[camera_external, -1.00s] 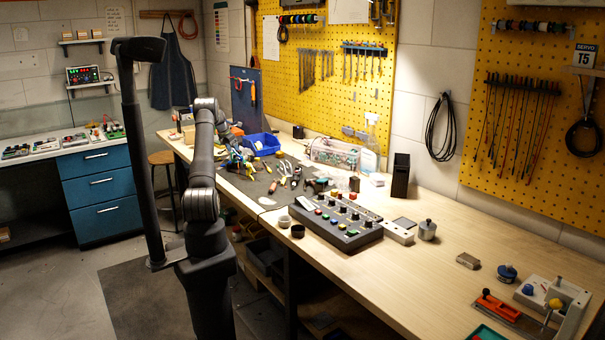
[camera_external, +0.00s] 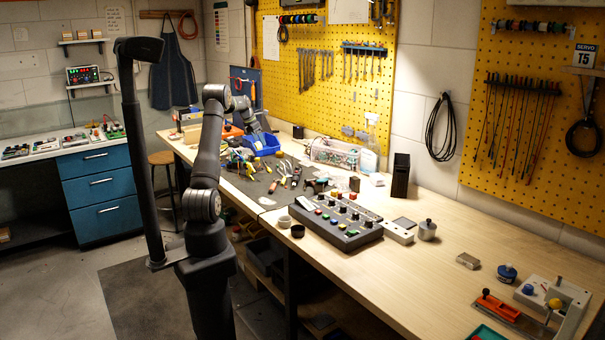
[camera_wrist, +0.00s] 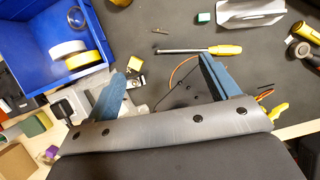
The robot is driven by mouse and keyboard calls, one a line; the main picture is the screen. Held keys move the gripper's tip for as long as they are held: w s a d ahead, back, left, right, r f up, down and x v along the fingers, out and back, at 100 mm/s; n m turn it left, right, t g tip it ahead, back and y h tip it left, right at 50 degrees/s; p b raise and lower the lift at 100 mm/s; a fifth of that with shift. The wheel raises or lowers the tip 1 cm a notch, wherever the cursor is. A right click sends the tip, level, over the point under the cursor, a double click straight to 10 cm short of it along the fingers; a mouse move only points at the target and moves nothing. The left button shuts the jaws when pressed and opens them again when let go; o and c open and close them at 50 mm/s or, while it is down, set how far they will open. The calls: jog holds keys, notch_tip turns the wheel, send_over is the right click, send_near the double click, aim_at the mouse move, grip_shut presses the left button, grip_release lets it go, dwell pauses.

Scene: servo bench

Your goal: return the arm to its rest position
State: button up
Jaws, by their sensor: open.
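My gripper (camera_wrist: 168,62) has its two blue fingers spread in the wrist view, with nothing held between them. The dark mat and a yellow-handled screwdriver (camera_wrist: 222,49) show beyond the fingertips. In the external view my gripper (camera_external: 262,132) points down at the far end of the long bench, by the blue bin (camera_external: 268,151). Its fingertips are too small there to make out clearly. My arm is bent, with its elbow raised above the bench's near edge.
The blue bin (camera_wrist: 28,55) holds white and yellow tape rolls, left of my fingers. Several hand tools lie on the dark mat. A button box (camera_external: 335,222) sits mid-bench. An upright black post (camera_external: 138,160) stands left of my arm.

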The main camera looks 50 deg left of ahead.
jog(key=w+d+m+g+h, duration=0.1)
jog(key=w+d+m+h, duration=0.2)
jog(key=w+d+m, duration=0.6)
jog(key=w+d+m+g, duration=0.2)
jog(key=d+m, duration=0.4)
jog(key=d, duration=0.7)
jog(key=w+d+m+g, duration=0.2)
jog(key=w+d+m, duration=0.3)
jog(key=d, duration=0.9)
jog(key=w+d+f+m+g, duration=0.1)
jog(key=w+d+m+g, duration=0.2)
jog(key=d+m, duration=0.4)
jog(key=w+d, duration=0.1)
jog(key=d, duration=0.6)
jog(key=shift+w+d+m+y, duration=0.2)
jog(key=shift+d+m+y, duration=0.05)
jog(key=shift+m+y, duration=0.15)
jog(key=shift+f, duration=0.1)
jog(key=o, duration=0.4)
